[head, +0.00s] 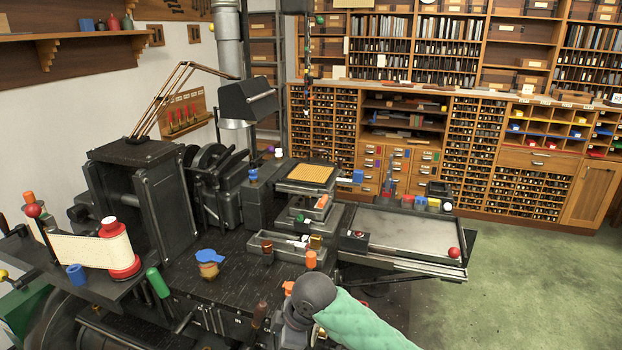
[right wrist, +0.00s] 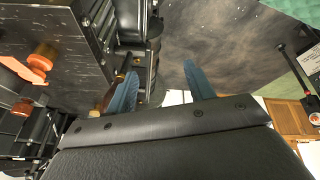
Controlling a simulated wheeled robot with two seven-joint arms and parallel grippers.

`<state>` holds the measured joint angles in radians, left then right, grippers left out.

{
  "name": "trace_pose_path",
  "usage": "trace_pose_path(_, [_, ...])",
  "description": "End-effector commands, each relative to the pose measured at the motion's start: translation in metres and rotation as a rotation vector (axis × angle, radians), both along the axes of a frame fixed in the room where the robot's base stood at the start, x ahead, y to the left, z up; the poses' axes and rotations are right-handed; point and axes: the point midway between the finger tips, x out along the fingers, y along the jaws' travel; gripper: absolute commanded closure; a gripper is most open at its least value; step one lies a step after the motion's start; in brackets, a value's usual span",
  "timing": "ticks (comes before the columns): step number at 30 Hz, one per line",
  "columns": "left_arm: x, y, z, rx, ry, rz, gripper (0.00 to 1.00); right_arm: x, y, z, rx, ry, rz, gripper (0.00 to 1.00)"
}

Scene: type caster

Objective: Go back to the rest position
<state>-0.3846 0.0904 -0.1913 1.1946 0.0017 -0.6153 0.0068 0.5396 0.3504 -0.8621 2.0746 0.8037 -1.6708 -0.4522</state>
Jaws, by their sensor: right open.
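My right arm, in a green sleeve, comes into the head view from the bottom, with its dark joint in front of the type caster's front edge. My right gripper (right wrist: 160,90) shows in the right wrist view as two blue fingers, spread apart with nothing between them. The gripper's fingers cannot be made out in the head view. The black type caster (head: 140,195) fills the left and middle of the head view. My left gripper is in neither view.
A flat metal table (head: 410,232) with a red ball (head: 454,253) on its edge stands right of the arm. An orange knob (head: 311,259) is close beyond my arm's dark joint. The green floor (head: 545,275) at right is clear. Wooden type cabinets (head: 520,195) line the back.

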Motion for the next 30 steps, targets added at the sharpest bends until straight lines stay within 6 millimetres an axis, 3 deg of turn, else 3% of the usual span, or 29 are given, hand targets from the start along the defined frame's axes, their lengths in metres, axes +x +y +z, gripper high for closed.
trace_pose_path(14, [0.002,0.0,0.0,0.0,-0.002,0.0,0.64,-0.047,-0.032,-0.038,0.137,0.054,-0.344,0.47])
trace_pose_path(23, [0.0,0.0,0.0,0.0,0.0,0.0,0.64,-0.078,-0.075,-0.066,0.173,0.092,-0.598,0.47])
trace_pose_path(30, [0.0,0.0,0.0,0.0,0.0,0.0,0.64,-0.11,-0.121,-0.09,0.169,0.12,-0.814,0.47])
